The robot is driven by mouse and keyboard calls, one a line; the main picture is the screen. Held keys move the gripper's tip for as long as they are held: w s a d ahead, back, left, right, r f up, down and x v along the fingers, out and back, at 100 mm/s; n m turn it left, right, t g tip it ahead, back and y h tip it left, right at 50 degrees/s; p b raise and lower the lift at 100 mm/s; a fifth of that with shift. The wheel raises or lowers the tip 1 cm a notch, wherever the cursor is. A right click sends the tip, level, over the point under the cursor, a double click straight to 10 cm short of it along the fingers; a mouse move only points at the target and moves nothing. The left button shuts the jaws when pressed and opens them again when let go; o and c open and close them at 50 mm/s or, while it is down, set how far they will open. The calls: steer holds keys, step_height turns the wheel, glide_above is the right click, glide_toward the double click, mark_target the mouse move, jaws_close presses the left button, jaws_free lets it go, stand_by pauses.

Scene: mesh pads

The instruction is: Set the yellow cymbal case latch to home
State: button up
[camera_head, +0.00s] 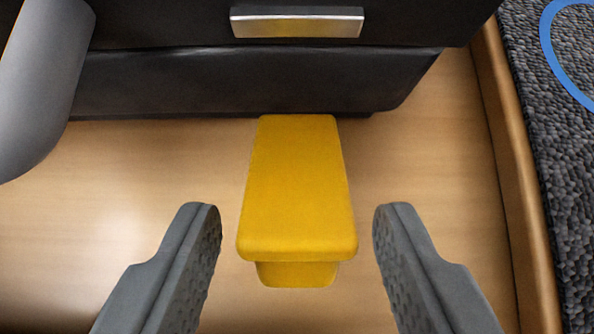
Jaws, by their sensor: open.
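The yellow latch (297,190) is a tapered block that sticks out from the lower front of a dark case (250,85) toward my gripper. Its wide end and a smaller yellow part under it face me. My gripper (296,225) is open, with one grey finger on each side of the latch's near end. Gaps show between both fingers and the latch, so they look apart from it. Nothing is held.
A silver plate (297,22) sits on the case front above the latch. A light wooden surface (120,220) lies below, with a raised wooden edge (515,190) at right. Beyond it is dark pebbled ground (560,150) with a blue curved line (550,45). A grey rounded shape (40,80) fills the upper left.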

mark_target(297, 167)
steer(key=shift+w+f, duration=0.45)
steer(key=shift+c, duration=0.5)
steer(key=c, duration=0.8)
steer(key=shift+r, duration=0.1)
steer(key=shift+w+r+g, duration=0.2)
steer(key=shift+r+g, duration=0.05)
steer(key=shift+g, duration=0.4)
steer(key=shift+w+r+g, duration=0.15)
steer(key=shift+r+g, duration=0.1)
steer(key=shift+g, duration=0.4)
steer(key=g, duration=0.1)
steer(key=w+r+g, duration=0.1)
steer(key=g, duration=0.1)
steer(key=shift+w+r, duration=0.1)
steer(key=shift+w, duration=0.05)
steer(key=g, duration=0.2)
steer(key=w+g, duration=0.1)
steer(key=g, duration=0.1)
steer(key=w+r+g, duration=0.1)
steer(key=shift+w+g, duration=0.15)
steer(key=shift+g, duration=0.25)
